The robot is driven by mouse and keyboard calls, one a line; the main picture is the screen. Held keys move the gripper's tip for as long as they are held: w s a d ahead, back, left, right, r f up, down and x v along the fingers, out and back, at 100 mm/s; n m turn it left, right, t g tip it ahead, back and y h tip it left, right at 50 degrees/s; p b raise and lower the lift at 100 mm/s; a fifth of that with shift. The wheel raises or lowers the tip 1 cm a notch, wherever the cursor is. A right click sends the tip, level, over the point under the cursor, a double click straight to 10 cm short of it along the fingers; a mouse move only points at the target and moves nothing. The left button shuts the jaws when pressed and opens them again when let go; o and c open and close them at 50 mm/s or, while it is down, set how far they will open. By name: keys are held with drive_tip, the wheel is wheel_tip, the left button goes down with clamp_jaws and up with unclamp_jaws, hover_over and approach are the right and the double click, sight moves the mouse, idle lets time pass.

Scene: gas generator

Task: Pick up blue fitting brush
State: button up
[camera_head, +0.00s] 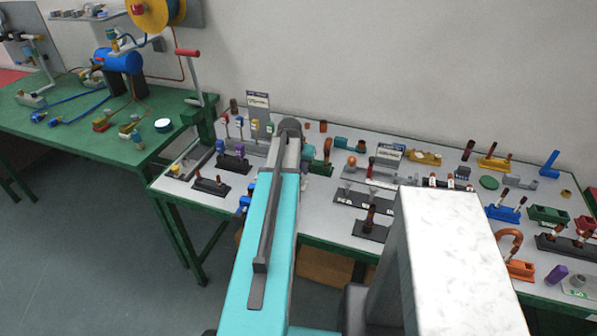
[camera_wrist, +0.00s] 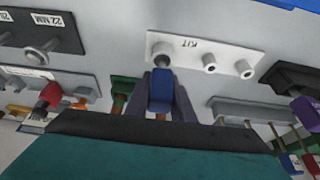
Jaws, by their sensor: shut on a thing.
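The blue fitting brush (camera_wrist: 161,88) is at the middle of the wrist view, with its blue handle between the two dark fingers of my gripper (camera_wrist: 164,98). My gripper is shut on it. The far end of the brush meets the leftmost socket of a white plate marked KIT (camera_wrist: 205,56) in that view; I cannot tell whether it is in the socket or just in front of it. In the head view my turquoise arm reaches over the left part of the white table, and my gripper and the brush cannot be made out clearly there.
The white table (camera_head: 324,230) carries several racks with fittings and tools. In the wrist view a green block (camera_wrist: 122,97), a grey rack (camera_wrist: 240,109) and a black rack (camera_wrist: 40,36) are close to my gripper. A green bench (camera_head: 60,140) stands at the left.

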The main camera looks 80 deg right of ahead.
drive_tip(key=shift+r, duration=0.15)
drive_tip(key=shift+r+b, duration=0.85)
drive_tip(key=shift+r, duration=0.75)
drive_tip(key=s+a+b, duration=0.4)
drive_tip(key=a, duration=0.6)
drive_tip(key=shift+a+r, duration=0.2)
drive_tip(key=shift+r, duration=0.15)
drive_tip(key=shift+a+b, duration=0.1)
drive_tip(key=shift+b, duration=0.6)
drive_tip(key=a+b, duration=0.1)
drive_tip(key=b, duration=0.2)
drive_tip(key=s+a+b, duration=0.1)
drive_tip(key=b, duration=0.3)
drive_tip(key=a+b, duration=0.2)
drive_tip(key=b, duration=0.2)
drive_tip(key=shift+s+r, duration=0.25)
drive_tip(key=shift+s, duration=0.05)
